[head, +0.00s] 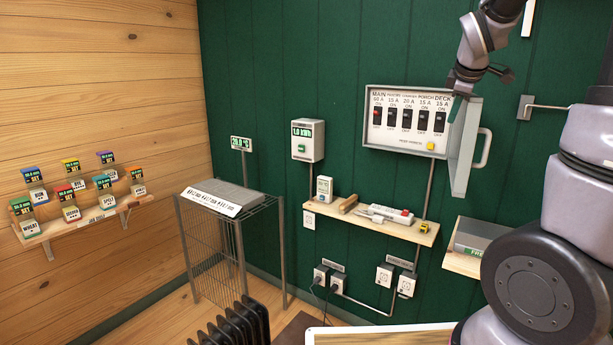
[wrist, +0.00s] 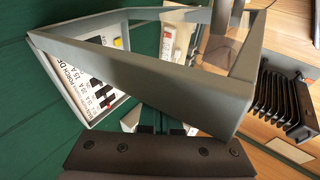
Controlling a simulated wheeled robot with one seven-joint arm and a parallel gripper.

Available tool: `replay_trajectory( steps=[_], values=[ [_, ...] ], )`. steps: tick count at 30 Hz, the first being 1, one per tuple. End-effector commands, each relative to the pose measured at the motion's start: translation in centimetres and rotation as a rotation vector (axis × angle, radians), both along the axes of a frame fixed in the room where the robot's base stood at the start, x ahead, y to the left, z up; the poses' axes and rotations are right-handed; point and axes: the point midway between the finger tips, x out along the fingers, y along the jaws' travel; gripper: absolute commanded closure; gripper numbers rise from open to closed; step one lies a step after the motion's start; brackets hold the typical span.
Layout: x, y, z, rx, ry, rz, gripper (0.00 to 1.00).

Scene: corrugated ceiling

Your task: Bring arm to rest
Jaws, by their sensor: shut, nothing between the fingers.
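My arm comes in from the upper right of the head view. My gripper (head: 457,106) points down and is shut, with nothing held. It is in front of the right part of a grey breaker panel (head: 376,137), close to the panel's open door (head: 464,148). I cannot tell whether it touches the door. In the wrist view my gripper's fingertips (wrist: 162,128) are at the bottom centre. The open door's frame (wrist: 140,75) crosses just beyond them, with the panel's switches (wrist: 100,98) behind it at the left.
A wooden shelf (head: 385,226) with small tools is below the panel. A second shelf (head: 466,262) with a grey box is at the right. A wire stand (head: 215,255) and a black radiator (head: 240,325) are to the left. A metal rod bracket (head: 527,107) sticks out right of the door.

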Motion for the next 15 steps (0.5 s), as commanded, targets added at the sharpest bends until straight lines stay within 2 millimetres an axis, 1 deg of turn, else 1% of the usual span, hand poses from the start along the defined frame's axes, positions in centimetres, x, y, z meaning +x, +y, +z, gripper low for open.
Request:
replay_trajectory(
  steps=[1,5,6,8,9,12,15],
  values=[
    [-2.4,1.0,0.9,0.128,-0.019,-0.097,1.00],
    [-8.4,4.3,2.4,0.444,-0.030,-0.357,1.00],
    [-10.2,5.4,2.8,0.532,-0.028,-0.434,1.00],
    [-13.0,7.1,3.3,0.654,-0.023,-0.550,1.00],
    [-14.8,8.1,3.6,0.727,-0.017,-0.624,1.00],
    [-18.8,10.5,3.7,0.877,-0.001,-0.792,1.00],
    [-21.6,12.3,3.4,0.978,0.014,-0.926,1.00]
  ],
)
